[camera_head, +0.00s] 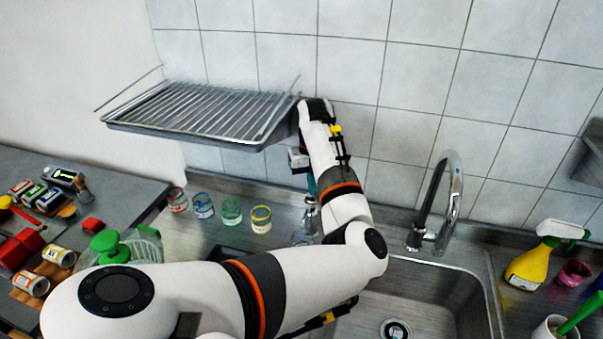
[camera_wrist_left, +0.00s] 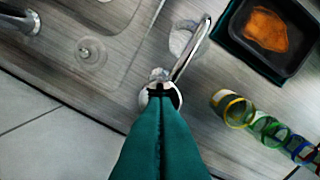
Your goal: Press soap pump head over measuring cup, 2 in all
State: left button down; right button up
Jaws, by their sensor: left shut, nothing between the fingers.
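My left gripper (camera_head: 312,187) has teal fingers that are shut with nothing between them. It points down at the soap dispenser (camera_head: 305,224), which is partly hidden by my arm. In the left wrist view the fingertips (camera_wrist_left: 158,106) are at the chrome pump head (camera_wrist_left: 160,92), overlapping it. I cannot tell whether the head is pressed down. Its long curved spout reaches over a clear round cup (camera_wrist_left: 183,40), which looks like the measuring cup.
A wire drying rack (camera_head: 205,112) hangs on the wall left of my forearm. Several colour-rimmed glasses (camera_head: 231,211) stand left of the dispenser. A dark tray (camera_wrist_left: 232,30) holds something orange. The tap (camera_head: 446,205) and sink (camera_head: 430,290) are right; a yellow spray bottle (camera_head: 528,266) stands farther right.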

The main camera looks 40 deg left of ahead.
pick_arm(q)
jog(key=shift+f+b, duration=1.15)
jog(key=shift+f, duration=0.3)
jog(key=shift+r, duration=0.1)
jog(key=shift+r+p, duration=0.65)
jog(key=shift+r, duration=0.95)
jog(key=shift+f, duration=0.1)
